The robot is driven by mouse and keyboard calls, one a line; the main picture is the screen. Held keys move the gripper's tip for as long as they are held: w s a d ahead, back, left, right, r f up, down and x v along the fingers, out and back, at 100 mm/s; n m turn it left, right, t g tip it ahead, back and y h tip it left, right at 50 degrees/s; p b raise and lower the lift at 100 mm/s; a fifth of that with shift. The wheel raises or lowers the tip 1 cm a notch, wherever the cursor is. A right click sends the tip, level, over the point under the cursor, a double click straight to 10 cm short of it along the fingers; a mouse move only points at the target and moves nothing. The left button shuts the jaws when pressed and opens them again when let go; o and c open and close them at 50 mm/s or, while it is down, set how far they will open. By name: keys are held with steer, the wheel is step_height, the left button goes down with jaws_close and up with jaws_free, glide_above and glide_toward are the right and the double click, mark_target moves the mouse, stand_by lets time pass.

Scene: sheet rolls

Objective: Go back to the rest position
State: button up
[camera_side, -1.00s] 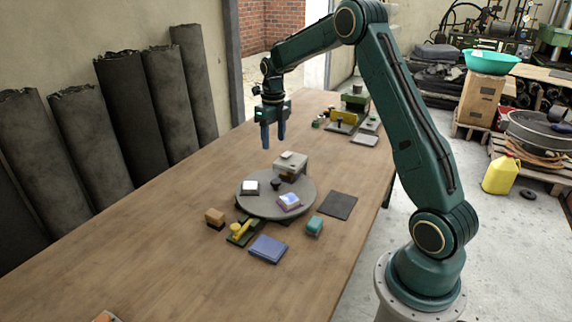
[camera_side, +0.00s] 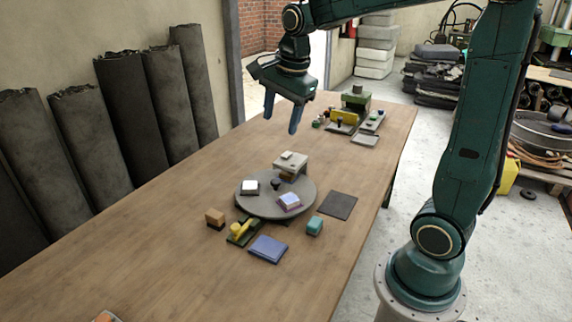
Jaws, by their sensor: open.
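My gripper (camera_side: 281,116) is open and empty. It hangs in the air in the upper middle of the side view, its two blue fingers pointing down and apart. In the picture it is above the grey round plate (camera_side: 300,211) on the wooden table (camera_side: 160,235), touching nothing. On the plate are a white-topped block (camera_side: 250,187), a purple-and-white block (camera_side: 289,201) and a small dark knob (camera_side: 276,183). A grey block-shaped fixture (camera_side: 291,161) stands at the plate's back edge.
Around the plate are an orange block (camera_side: 215,217), a yellow-handled tool (camera_side: 240,231), a blue pad (camera_side: 268,249), a teal block (camera_side: 314,225) and a dark square sheet (camera_side: 338,205). Dark rolls (camera_side: 126,120) lean on the left wall. The table's left part is mostly clear.

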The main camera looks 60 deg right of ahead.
steer(key=s+a+n+t, duration=0.1)
steer(key=s+a+n, duration=0.3)
steer(key=s+n, duration=0.5)
steer(key=s+a+n+t, duration=0.1)
steer(key=s+a+n, duration=0.3)
steer(key=s+n, duration=0.4)
steer(key=n, duration=0.2)
steer(key=shift+s+a+f+n+t+y, duration=0.25)
steer(key=shift+s+a+n+t+y, duration=0.05)
steer(key=shift+s+a+n+t, duration=0.1)
